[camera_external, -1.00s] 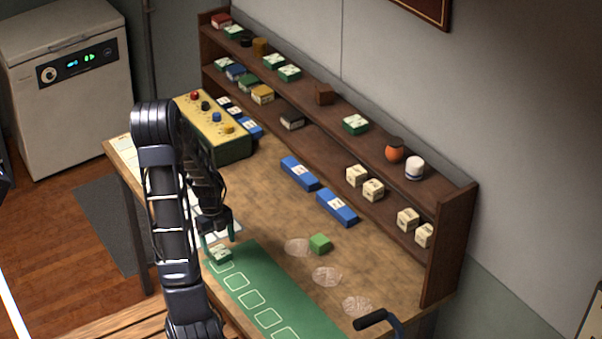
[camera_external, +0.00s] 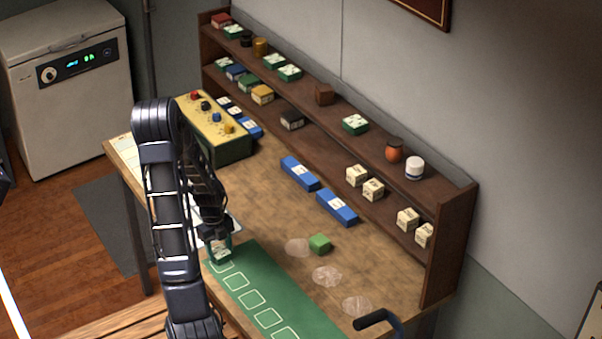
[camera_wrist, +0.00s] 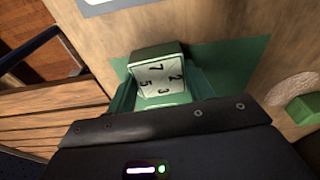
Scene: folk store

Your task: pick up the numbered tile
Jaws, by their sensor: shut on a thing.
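The numbered tile (camera_wrist: 158,76) is a white-faced block with dark digits and a dark green side. In the wrist view it sits between the two green fingers of my gripper (camera_wrist: 160,92), which are shut on it. In the external view the tile (camera_external: 220,255) is small, at the far left end of the green mat (camera_external: 285,318). My gripper (camera_external: 219,246) comes down on it from above there. I cannot tell whether the tile still touches the mat.
A green block (camera_external: 319,243) lies on the table beside clear round discs (camera_external: 327,276). Two blue boxes (camera_external: 299,173) lie before the shelf (camera_external: 450,240), which holds several small boxes and jars. A yellow-topped panel with knobs (camera_external: 214,125) stands at the back left.

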